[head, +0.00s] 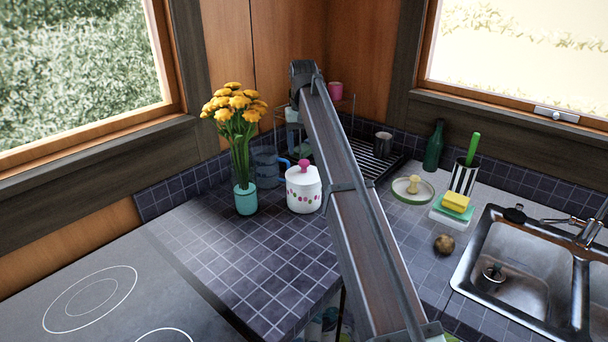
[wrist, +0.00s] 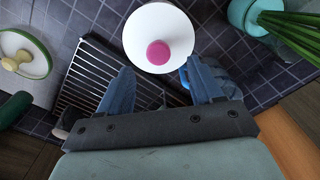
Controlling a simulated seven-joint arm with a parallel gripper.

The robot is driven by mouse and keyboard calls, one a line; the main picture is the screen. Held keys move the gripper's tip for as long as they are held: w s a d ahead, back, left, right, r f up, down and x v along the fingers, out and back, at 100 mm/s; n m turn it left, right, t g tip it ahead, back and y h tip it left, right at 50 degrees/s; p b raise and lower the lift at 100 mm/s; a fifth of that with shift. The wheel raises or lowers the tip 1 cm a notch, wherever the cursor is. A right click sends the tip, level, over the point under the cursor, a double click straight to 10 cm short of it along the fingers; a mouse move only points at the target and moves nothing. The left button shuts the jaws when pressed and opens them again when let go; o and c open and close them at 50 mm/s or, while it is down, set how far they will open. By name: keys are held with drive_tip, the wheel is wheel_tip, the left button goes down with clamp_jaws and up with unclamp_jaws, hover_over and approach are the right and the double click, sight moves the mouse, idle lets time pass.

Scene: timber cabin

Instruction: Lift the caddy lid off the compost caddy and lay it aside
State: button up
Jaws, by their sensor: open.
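The compost caddy (head: 303,196) is a white pot with coloured spots, upright on the tiled counter near the corner. Its white caddy lid (head: 297,175) with a pink knob sits on top. In the wrist view the lid (wrist: 150,24) is seen from above, its knob (wrist: 158,52) near the line between my fingertips. My gripper (wrist: 157,68) is open and empty, one finger on each side of the knob's line and apart from it. In the head view my arm partly hides the gripper, so its height above the lid is hard to judge.
A vase of yellow flowers (head: 246,199) stands left of the caddy, and a blue jug (head: 264,160) close behind it. A wire rack (wrist: 85,75), a loose green-rimmed lid (head: 402,191), a bottle (head: 434,148) and a sink (head: 520,262) lie right. Counter in front is clear.

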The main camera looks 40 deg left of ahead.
sight(304, 161)
drive_tip(key=shift+d+f, duration=0.15)
drive_tip(key=shift+f, duration=2.95)
drive_tip(key=shift+c, duration=0.2)
drive_tip(key=c, duration=1.1)
drive_tip(key=shift+r, duration=0.15)
